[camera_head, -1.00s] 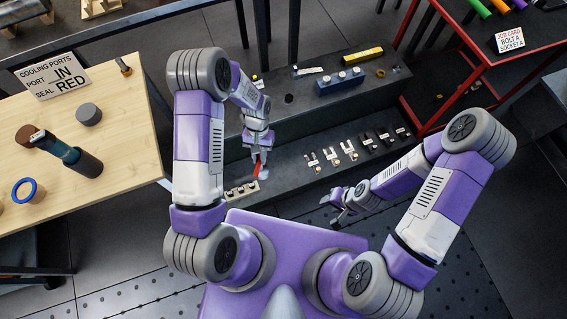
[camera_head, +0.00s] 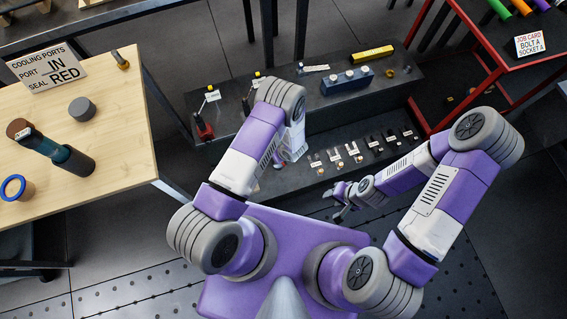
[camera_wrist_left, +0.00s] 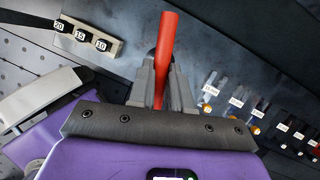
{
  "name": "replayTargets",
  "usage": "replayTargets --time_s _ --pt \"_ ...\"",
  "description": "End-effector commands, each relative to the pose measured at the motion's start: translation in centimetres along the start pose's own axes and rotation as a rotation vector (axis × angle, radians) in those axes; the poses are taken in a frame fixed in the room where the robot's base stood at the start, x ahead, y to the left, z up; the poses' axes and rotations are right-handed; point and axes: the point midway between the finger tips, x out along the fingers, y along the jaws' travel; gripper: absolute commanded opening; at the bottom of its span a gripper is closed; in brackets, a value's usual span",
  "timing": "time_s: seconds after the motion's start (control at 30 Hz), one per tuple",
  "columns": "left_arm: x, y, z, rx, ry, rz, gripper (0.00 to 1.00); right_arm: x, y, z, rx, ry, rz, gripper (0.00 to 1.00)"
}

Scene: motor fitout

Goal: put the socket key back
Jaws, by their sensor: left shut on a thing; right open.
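My left gripper (camera_wrist_left: 160,85) is shut on a red rod, the socket key (camera_wrist_left: 167,40), in the left wrist view. The key stands up between the fingertips, and its lower part is hidden by the gripper. In the head view my left arm covers this gripper and the key. A pale rack (camera_wrist_left: 80,38) with slots labelled 20, 15 and 10 lies to the left of the key in the wrist view, apart from it. My right gripper (camera_head: 343,207) is open and empty at the front of the dark bench.
Labelled bolts and dark parts (camera_head: 352,150) stand in a row on the lower step of the bench (camera_head: 300,182). A blue block (camera_head: 347,80) and a yellow bar (camera_head: 372,54) are on the upper step. A wooden table (camera_head: 120,140) stands left, a red-framed table (camera_head: 480,85) right.

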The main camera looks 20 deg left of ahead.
Motion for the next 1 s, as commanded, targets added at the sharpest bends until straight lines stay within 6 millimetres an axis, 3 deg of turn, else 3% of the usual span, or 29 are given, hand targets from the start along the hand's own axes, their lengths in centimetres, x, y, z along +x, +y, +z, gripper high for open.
replayTargets --time_s 0.3,0.6,0.83,1.0 --pt "1.5 -1.2 -2.9 0.248 -0.017 -0.102 0.00 0.4 0.1 0.0 0.000 0.000 0.000 0.43" --pt "6.3 -1.6 -4.9 0.263 -0.019 -0.109 0.00 2.3 0.9 -0.1 0.000 0.000 0.000 0.43" --pt "7.8 -1.7 -5.6 0.262 -0.018 -0.109 0.00 2.9 1.1 -0.1 0.000 0.000 0.000 0.43" --pt "10.1 -1.8 -6.5 0.262 -0.019 -0.108 0.00 4.0 1.5 -0.2 0.000 0.000 0.000 0.43"
